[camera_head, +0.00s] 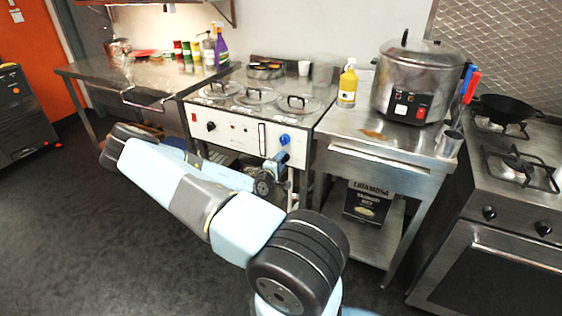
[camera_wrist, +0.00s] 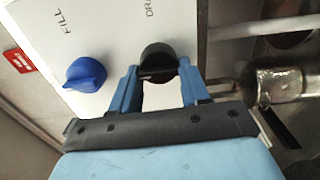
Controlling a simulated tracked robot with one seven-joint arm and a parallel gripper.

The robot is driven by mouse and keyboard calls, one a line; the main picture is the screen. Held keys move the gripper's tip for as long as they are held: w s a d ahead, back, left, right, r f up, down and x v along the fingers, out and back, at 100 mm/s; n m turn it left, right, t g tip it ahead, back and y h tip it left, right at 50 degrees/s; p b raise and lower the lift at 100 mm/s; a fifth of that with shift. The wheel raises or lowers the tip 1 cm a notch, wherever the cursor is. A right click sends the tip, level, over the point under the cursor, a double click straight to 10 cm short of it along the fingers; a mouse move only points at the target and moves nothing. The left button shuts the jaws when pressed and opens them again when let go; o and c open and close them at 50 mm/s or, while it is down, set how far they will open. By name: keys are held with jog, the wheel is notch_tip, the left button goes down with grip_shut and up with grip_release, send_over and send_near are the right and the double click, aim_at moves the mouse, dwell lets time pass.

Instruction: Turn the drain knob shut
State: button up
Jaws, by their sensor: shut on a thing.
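The black drain knob (camera_wrist: 157,54) sits on the white panel (camera_wrist: 110,28) in the wrist view, under a partly cut-off label starting "DRA". My gripper (camera_wrist: 159,69) is shut on the knob, with one blue finger on each side of it. A pale ridge line on the knob runs roughly from finger to finger. In the head view my gripper (camera_head: 279,159) is at the lower right of the bain-marie's front panel (camera_head: 240,134), and it hides the drain knob there. The knob's exact turn angle is hard to read.
A blue knob (camera_wrist: 86,74) marked "FILL" is close to my left finger in the wrist view. A red switch (camera_wrist: 18,60) is further left. A metal pipe fitting (camera_wrist: 278,84) is to the right. A steel table (camera_head: 385,146) with a large cooker (camera_head: 412,84) stands right of the panel.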

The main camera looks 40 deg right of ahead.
jog(key=shift+f, duration=0.2)
jog(key=o, duration=1)
jog(key=shift+r, duration=0.1)
jog(key=shift+a, duration=0.1)
jog(key=v, duration=1.3)
jog(key=shift+a, duration=0.3)
